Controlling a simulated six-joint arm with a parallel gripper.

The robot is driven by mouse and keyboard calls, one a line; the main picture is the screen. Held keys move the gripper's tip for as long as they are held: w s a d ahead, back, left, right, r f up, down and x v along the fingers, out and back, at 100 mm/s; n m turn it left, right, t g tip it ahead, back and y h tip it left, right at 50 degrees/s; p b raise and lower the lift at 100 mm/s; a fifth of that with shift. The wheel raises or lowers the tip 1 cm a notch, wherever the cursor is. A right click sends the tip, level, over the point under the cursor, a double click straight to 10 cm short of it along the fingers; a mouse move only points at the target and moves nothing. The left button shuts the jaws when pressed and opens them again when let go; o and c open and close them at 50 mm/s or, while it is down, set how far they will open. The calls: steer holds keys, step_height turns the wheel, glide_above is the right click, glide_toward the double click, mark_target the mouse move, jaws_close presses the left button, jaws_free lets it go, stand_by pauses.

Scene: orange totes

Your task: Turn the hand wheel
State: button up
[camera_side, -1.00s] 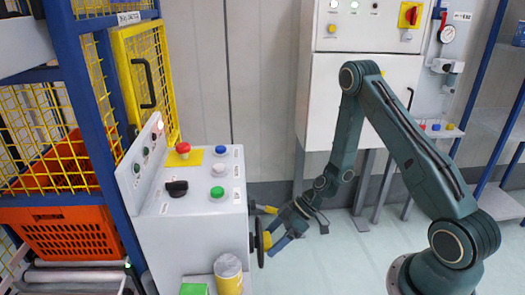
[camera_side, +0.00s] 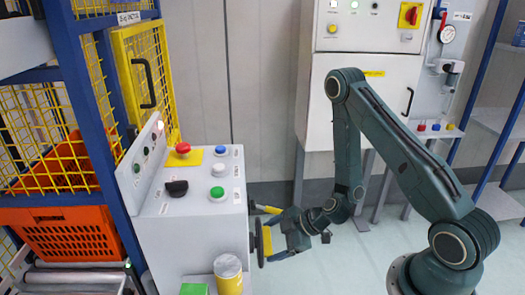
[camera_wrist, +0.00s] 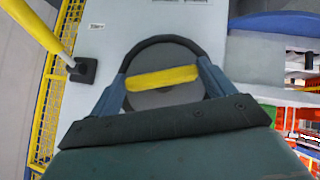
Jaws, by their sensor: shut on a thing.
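The hand wheel (camera_side: 258,243) is a dark round wheel with a yellow bar, mounted on the right side of the grey control cabinet (camera_side: 205,240). In the side view it is seen nearly edge-on. In the wrist view the wheel's dark rim (camera_wrist: 165,44) and yellow bar (camera_wrist: 162,77) lie straight ahead. My gripper (camera_side: 270,242) is at the wheel, level with it. In the wrist view its two blue-grey fingers (camera_wrist: 163,88) are shut on the wheel, one at each side. The exact finger contact is partly hidden.
Buttons and a black knob (camera_side: 176,188) are on the cabinet's top. The floor to the right is clear.

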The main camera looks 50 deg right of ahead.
steer(key=shift+n+t+h, duration=0.3)
steer(key=shift+t+h, duration=0.1)
steer(key=shift+t, duration=0.1)
stand_by(0.3)
steer(key=o, duration=1.3)
steer(key=shift+w+m+g+y, duration=0.1)
steer(key=shift+m+g+y, duration=0.35)
steer(key=shift+g, duration=0.25)
steer(key=s+d+r+m+g+y, duration=0.3)
steer(key=d+r+m+g+y, duration=0.15)
steer(key=d+r, duration=0.5)
steer(key=s+a+r+n+g+h, duration=0.1)
steer(key=a+r+n+h, duration=0.3)
steer(key=a+r, duration=0.4)
steer(key=shift+s+a+n+g+h, duration=0.35)
steer(key=shift+a+g, duration=0.3)
steer(key=shift+a, duration=0.55)
stand_by(1.0)
